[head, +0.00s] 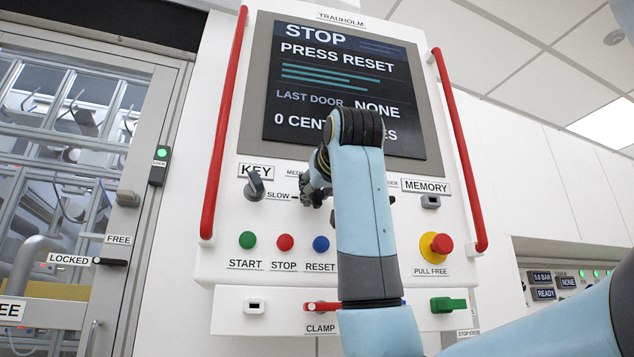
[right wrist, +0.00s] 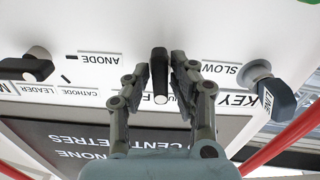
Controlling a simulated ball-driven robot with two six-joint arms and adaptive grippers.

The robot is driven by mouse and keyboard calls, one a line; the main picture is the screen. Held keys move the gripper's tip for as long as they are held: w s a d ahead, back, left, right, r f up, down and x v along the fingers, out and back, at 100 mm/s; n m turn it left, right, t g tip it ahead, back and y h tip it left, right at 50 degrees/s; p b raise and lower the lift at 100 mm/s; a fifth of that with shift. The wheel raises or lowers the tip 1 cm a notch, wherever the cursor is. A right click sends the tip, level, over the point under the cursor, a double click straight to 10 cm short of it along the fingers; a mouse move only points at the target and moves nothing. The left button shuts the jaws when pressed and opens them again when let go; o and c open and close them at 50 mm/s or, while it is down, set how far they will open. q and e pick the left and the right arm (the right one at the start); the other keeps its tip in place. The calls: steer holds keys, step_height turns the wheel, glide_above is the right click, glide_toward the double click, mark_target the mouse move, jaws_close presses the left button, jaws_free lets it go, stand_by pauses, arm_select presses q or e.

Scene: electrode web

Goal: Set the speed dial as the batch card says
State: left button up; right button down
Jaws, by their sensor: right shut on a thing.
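The speed dial is a dark bar-shaped knob (right wrist: 159,72) on the white panel. In the right wrist view, which shows the panel upside down, the bar stands upright with its pale end toward the screen, near a partly covered label. The SLOW label (right wrist: 219,70) is beside it. My right gripper (right wrist: 160,68) is shut on the knob, one finger on each side. In the head view the right gripper (head: 315,190) is at the panel below the screen and hides the dial. The SLOW label (head: 278,195) shows left of it. I see no batch card. My left gripper is out of view.
The screen (head: 290,95) reads STOP, PRESS RESET. The key switch (head: 255,187) is left of the dial; another dark knob (right wrist: 28,68) is on its other side. Buttons (head: 285,242) and a red emergency knob (head: 441,244) are below. Red rails (head: 225,120) flank the panel.

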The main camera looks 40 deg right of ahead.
steer(key=m+p, duration=0.1)
steer(key=m, duration=0.1)
steer(key=shift+r+m+p, duration=0.1)
steer(key=shift+m+p, duration=0.25)
steer(key=shift+m, duration=0.05)
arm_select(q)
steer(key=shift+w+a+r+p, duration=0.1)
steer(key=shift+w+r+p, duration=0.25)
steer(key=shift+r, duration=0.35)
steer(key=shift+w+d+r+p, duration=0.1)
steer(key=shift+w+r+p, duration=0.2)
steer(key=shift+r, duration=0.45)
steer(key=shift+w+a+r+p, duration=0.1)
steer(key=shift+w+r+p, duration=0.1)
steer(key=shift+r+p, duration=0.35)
arm_select(e)
steer(key=shift+m, duration=2.3)
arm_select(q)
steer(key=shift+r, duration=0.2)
arm_select(e)
steer(key=c, duration=1.3)
jaws_free()
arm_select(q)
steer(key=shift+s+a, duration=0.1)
